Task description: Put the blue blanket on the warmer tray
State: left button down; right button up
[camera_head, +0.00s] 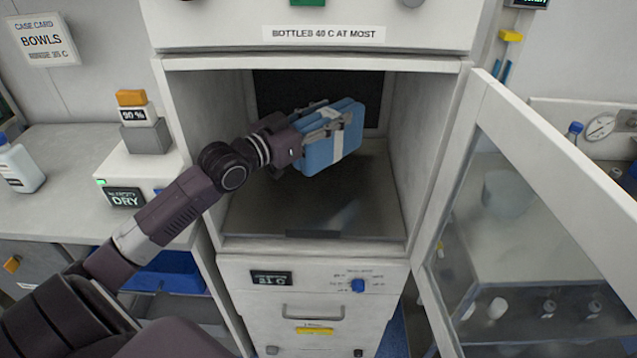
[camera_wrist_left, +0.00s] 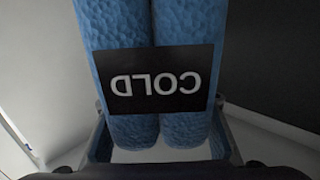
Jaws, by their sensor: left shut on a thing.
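The blue blanket (camera_head: 336,138) is a folded bundle with a pale band around it, inside the open cabinet in the head view. My left gripper (camera_head: 322,127) is shut on the blanket and holds it above the cabinet floor. My right gripper is not in view.
The cabinet's glass door (camera_head: 540,190) stands open to the right. The cabinet's side walls are close around my left arm. A counter on the left holds a white bottle (camera_head: 18,165) and a box with a DRY display (camera_head: 125,197). A drawer with a handle (camera_head: 313,312) is below.

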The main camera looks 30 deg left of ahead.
aim_at(300, 167)
pick_arm(q)
notch_tip(300, 167, down, 9)
jog(key=shift+f, duration=0.2)
jog(key=c, duration=1.1)
grip_release()
jog(key=shift+s+f, duration=0.1)
jog(key=shift+s, duration=0.1)
jog(key=shift+s+a, duration=0.2)
jog(key=shift+s, duration=0.4)
jog(key=shift+v, duration=5.25)
jog(key=shift+d, duration=0.1)
